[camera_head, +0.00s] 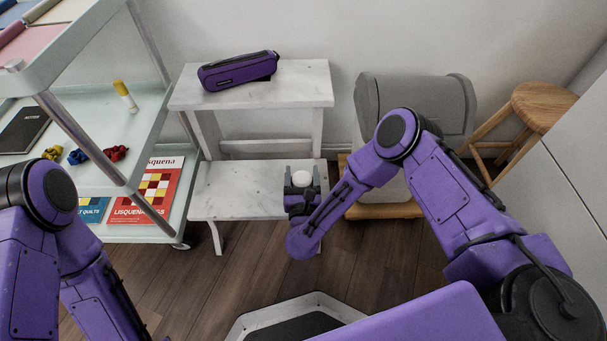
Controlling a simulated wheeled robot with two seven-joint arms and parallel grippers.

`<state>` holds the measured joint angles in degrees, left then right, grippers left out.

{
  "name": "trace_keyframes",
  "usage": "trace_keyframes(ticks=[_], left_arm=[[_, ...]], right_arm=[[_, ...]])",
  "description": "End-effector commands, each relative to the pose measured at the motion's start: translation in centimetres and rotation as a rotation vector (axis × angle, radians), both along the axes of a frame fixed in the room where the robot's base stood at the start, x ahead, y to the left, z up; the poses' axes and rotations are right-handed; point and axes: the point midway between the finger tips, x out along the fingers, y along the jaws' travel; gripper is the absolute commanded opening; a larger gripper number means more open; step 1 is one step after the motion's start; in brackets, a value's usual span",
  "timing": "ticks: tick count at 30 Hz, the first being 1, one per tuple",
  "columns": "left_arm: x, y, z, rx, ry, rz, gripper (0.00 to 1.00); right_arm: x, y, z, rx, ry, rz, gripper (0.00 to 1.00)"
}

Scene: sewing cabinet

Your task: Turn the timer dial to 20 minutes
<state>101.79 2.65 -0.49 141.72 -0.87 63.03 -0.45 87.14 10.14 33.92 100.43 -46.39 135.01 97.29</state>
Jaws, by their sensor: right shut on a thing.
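The timer shows as a small, round white object (301,179) over the lower step of the white stand. My right gripper (301,183) is shut on it, with dark fingers on either side. The dial's marks and its setting are too small to read. The gripper hides the timer's lower part, so I cannot tell whether it touches the step. My left arm comes in at the left edge, and its gripper is out of view.
A white two-step stand (215,191) holds a purple case (238,71) on top. A pale shelf cart (152,228) with books and small items stands at left. A grey bin (445,97) and a wooden stool (545,103) stand at right.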

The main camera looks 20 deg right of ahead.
Motion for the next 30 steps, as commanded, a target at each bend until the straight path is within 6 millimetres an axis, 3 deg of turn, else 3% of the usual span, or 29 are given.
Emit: trace_keyframes(ticks=[18, 19, 21, 30], left_arm=[[0.00, 0.00, -0.01, 0.000, 0.000, 0.000, 0.32], [0.00, 0.00, -0.01, 0.000, 0.000, 0.000, 0.32], [0.00, 0.00, -0.01, 0.000, 0.000, 0.000, 0.32], [0.04, 0.02, 0.14, 0.001, -0.004, 0.002, 0.32]], right_arm=[[0.03, -0.05, 0.00, 0.000, -0.001, -0.001, 0.39], [0.02, -0.06, 0.00, 0.000, -0.001, -0.001, 0.72], [0.03, -0.05, 0.00, 0.000, -0.001, -0.001, 0.91], [-0.17, 0.07, 0.06, 0.000, 0.000, 0.001, 0.91]])
